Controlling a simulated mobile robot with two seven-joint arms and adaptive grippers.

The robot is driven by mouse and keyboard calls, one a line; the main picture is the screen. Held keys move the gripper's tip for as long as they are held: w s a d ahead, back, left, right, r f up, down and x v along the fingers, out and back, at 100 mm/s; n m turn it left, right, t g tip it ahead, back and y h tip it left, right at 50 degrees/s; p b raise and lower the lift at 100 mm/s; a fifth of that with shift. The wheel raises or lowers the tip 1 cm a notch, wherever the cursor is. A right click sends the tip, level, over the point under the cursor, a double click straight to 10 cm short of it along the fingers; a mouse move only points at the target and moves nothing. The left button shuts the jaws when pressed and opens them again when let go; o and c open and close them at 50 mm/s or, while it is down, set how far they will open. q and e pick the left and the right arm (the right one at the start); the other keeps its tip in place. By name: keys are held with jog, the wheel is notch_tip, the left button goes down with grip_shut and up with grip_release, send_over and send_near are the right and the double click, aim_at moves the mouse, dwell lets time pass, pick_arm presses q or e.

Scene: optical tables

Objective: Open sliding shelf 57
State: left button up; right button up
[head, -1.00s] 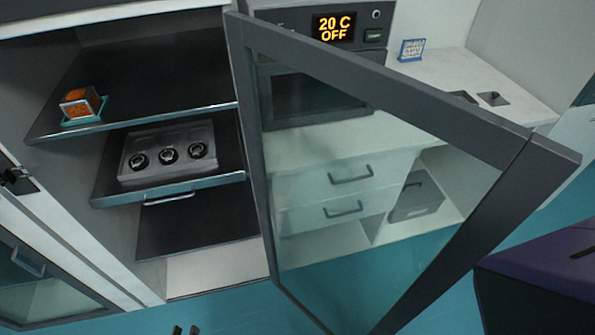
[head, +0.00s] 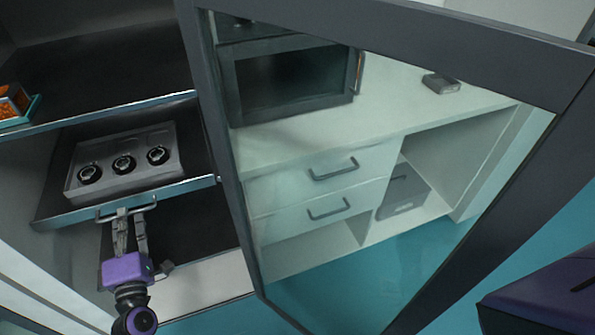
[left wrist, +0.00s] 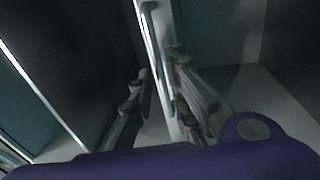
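The sliding shelf (head: 195,186) is a dark board with a pale front edge inside the open cabinet at left. It carries a grey tray with three round dark pieces (head: 123,165). I cannot read a number on it. A bar handle (head: 104,216) sits on its front edge; it also shows in the left wrist view (left wrist: 148,25). My left gripper (head: 129,215) is at the handle from below, fingers apart. In the left wrist view the fingers (left wrist: 158,62) are open with the handle between them; contact cannot be told. My right gripper is not in view.
A framed glass door (head: 222,150) stands open right of the shelf, close to the arm. An upper shelf (head: 100,112) with an orange-filled item (head: 14,103) lies above. A lower dark shelf (head: 195,235) lies below. Teal floor (head: 400,275) is clear in front.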

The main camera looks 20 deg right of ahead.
pick_arm(q)
jog(key=shift+w+r, duration=0.15)
jog(key=shift+w, duration=0.85)
jog(key=shift+c, duration=0.2)
grip_shut()
